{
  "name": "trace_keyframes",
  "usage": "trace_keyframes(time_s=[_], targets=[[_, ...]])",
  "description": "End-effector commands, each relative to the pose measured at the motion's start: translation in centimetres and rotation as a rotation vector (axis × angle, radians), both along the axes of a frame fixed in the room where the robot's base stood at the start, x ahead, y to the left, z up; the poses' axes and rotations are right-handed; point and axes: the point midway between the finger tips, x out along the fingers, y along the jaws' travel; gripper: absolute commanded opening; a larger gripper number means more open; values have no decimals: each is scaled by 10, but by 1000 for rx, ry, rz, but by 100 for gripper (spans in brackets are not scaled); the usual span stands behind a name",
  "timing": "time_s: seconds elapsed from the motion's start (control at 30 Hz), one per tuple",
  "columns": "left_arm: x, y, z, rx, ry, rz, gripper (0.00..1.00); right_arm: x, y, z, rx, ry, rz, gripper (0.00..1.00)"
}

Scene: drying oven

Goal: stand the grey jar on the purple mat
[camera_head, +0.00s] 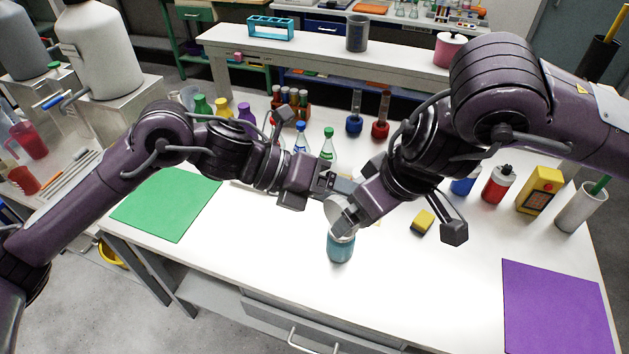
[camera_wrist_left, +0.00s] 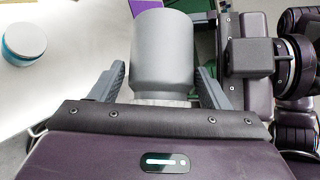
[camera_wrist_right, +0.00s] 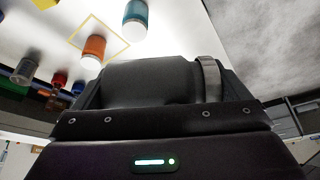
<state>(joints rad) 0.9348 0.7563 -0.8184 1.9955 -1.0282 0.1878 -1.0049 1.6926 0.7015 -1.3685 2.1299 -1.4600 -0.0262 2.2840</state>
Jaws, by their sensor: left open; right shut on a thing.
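The grey jar with a pale lid (camera_head: 337,209) is held in the air, tilted, above the middle of the white table. My right gripper (camera_head: 346,213) is shut on it; the jar's dark body (camera_wrist_right: 150,82) and pale band (camera_wrist_right: 211,78) fill the right wrist view. My left gripper (camera_head: 328,189) is open close by. In the left wrist view the jar (camera_wrist_left: 162,50) appears between its spread fingers (camera_wrist_left: 160,88); I cannot tell whether they touch it. The purple mat (camera_head: 555,305) lies bare at the table's front right.
A teal jar (camera_head: 341,247) stands just below the grippers. An orange jar (camera_wrist_right: 94,48) shows in the right wrist view. A yellow block (camera_head: 422,222), red bottle (camera_head: 498,184) and yellow meter (camera_head: 540,190) stand right. A green mat (camera_head: 168,204) lies left. The front middle is clear.

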Motion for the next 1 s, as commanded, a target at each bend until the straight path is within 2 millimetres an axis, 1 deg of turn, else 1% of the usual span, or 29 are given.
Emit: trace_keyframes(time_s=[0.03,0.2,0.37,0.6,0.8,0.83,0.87,0.9,0.93,1.0], targets=[[0,-8,-3,-2,1,-2,70,0,0,0,1,-1,0,72],[1,-23,-12,-1,1,1,70,0,0,0,0,0,0,72],[2,-29,-15,-1,0,1,70,0,0,0,1,0,1,72],[1,-30,-15,-2,1,0,70,0,3,1,7,-2,5,72],[1,-30,-16,-2,1,0,43,-1,3,2,8,-4,7,72],[1,-30,-16,-1,1,0,41,-1,3,2,8,-4,7,72],[1,-30,-16,-1,2,0,41,-1,4,2,8,-4,7,72],[1,-30,-16,-1,2,0,41,-1,4,2,8,-3,8,98],[1,-30,-16,-1,2,0,41,-1,4,2,9,-4,8,100],[1,-30,-16,-1,2,1,41,-1,4,2,9,-4,8,100]])
